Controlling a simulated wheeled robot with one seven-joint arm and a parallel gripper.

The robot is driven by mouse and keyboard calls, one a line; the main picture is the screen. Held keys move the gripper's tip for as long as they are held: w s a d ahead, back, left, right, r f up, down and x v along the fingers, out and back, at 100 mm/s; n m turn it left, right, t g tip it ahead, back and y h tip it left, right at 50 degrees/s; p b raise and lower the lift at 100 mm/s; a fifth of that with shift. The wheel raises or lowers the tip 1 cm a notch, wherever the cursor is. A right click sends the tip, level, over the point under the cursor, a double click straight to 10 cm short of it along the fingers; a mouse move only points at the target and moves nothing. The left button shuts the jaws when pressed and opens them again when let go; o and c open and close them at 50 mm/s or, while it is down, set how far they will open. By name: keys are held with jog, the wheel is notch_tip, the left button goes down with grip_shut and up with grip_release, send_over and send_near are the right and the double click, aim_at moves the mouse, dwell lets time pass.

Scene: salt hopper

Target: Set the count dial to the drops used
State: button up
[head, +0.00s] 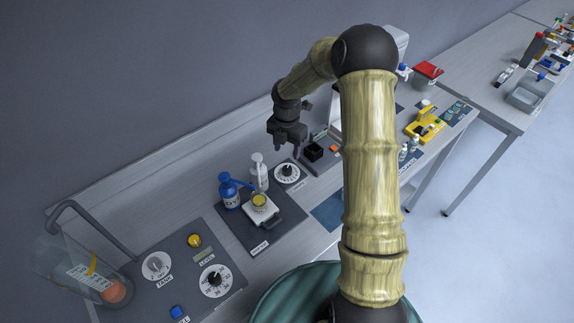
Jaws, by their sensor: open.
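A white round dial with a black knob (288,172) sits on the bench at the middle, at the right end of a dark plate. Its numbers are too small to read, and I cannot read a count label on it. My gripper (289,152) is open, pointing down just above and behind this dial in the picture, apart from its knob as far as I can tell. A blue dropper bottle (229,193) and a white pump bottle (258,172) stand to its left. A small scale (265,215) holds a cup with yellow content (259,201).
A front-left panel carries a tank dial (156,265), a larger dial (214,281), a yellow button (194,240) and a blue button (178,311). A tilted clear vessel (75,273) stands far left. A black box (313,151) is close right of my gripper. A yellow rack (425,126) stands farther right.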

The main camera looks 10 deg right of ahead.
aim_at(287, 168)
notch_tip(287, 168, down, 10)
jog(key=shift+r+p, duration=0.25)
jog(key=shift+p, duration=0.7)
jog(key=c, duration=1)
